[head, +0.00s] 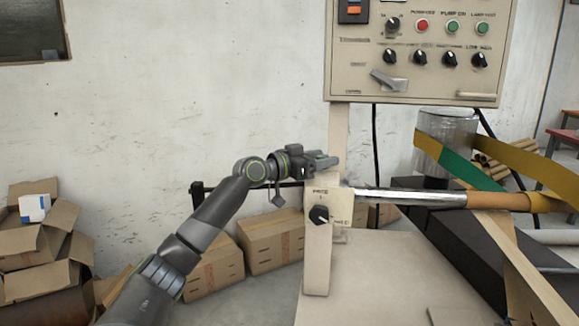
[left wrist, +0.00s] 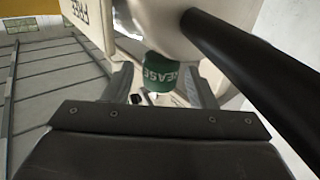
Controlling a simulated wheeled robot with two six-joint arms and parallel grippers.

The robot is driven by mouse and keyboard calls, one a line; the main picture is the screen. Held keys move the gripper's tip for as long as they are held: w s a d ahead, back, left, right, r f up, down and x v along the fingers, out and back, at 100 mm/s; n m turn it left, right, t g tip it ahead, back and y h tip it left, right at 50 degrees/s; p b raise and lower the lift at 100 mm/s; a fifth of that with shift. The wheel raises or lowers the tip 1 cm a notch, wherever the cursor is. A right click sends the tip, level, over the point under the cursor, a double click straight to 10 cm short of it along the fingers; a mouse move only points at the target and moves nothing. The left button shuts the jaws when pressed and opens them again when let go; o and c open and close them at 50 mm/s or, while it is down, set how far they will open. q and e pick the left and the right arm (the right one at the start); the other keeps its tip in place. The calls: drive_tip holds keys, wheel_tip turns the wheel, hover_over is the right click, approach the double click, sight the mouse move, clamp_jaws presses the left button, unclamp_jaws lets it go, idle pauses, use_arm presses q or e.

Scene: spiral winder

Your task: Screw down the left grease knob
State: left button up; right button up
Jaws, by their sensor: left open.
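A green grease knob (left wrist: 158,74) with white lettering, partly cut off, shows in the left wrist view under a cream housing (left wrist: 140,22). My left gripper (head: 326,160) is open at the top of the cream post (head: 318,265) in the head view. In the left wrist view its two fingers (left wrist: 159,88) stand on either side of the knob, with visible gaps. I cannot tell how deep the knob sits between them. I cannot make out the knob in the head view. My right gripper is not in view.
A metal shaft (head: 410,197) runs right from the post, which bears a black dial (head: 320,214). A black bar (left wrist: 255,70) passes close to the right finger. The control panel (head: 350,80) hangs above. Cardboard boxes (head: 275,240) stand behind on the floor.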

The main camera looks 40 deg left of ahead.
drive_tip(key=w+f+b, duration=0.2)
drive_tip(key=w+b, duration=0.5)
drive_tip(key=b, duration=0.3)
use_arm(q)
drive_tip(key=b+v, duration=1.1)
drive_tip(key=v, duration=0.5)
drive_tip(key=shift+s, duration=0.25)
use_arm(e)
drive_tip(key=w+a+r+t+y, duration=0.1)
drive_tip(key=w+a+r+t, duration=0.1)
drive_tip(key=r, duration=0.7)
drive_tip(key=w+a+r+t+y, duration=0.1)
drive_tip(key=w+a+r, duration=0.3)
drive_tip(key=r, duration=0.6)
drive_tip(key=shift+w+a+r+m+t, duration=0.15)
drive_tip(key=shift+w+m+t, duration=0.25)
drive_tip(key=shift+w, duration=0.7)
